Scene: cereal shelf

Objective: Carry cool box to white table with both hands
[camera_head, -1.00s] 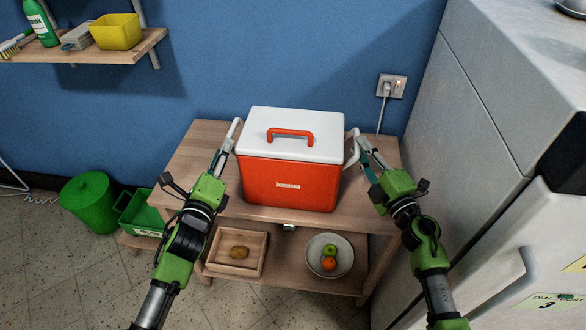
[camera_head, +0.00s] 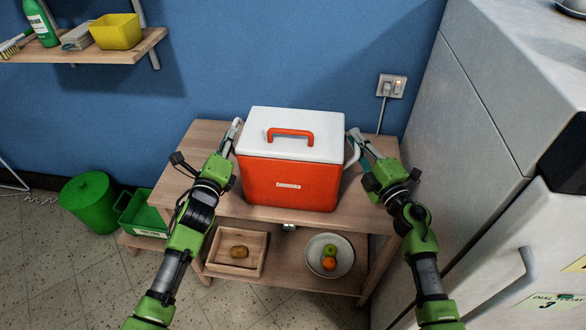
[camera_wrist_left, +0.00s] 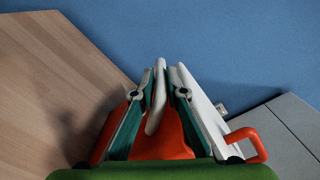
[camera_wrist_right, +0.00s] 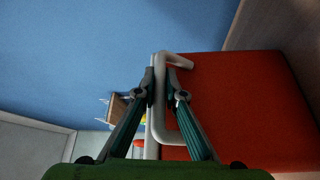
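The cool box (camera_head: 288,185) is red with a white lid and a red top handle. It stands upright on a wooden table (camera_head: 190,160) against the blue wall. My left gripper (camera_head: 233,135) is at its left side, with the fingers closed on a white side handle, also seen in the left wrist view (camera_wrist_left: 157,112). My right gripper (camera_head: 357,142) is at its right side, with the fingers closed on the other white side handle (camera_wrist_right: 159,122). No white table shows in these views.
Below the tabletop, a shelf holds a wooden tray (camera_head: 212,262) and a plate (camera_head: 314,246) of fruit. A grey cabinet (camera_head: 470,110) stands close on the right. A green bin (camera_head: 88,203) and green crate (camera_head: 140,212) are on the left. A wall shelf (camera_head: 100,54) is upper left.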

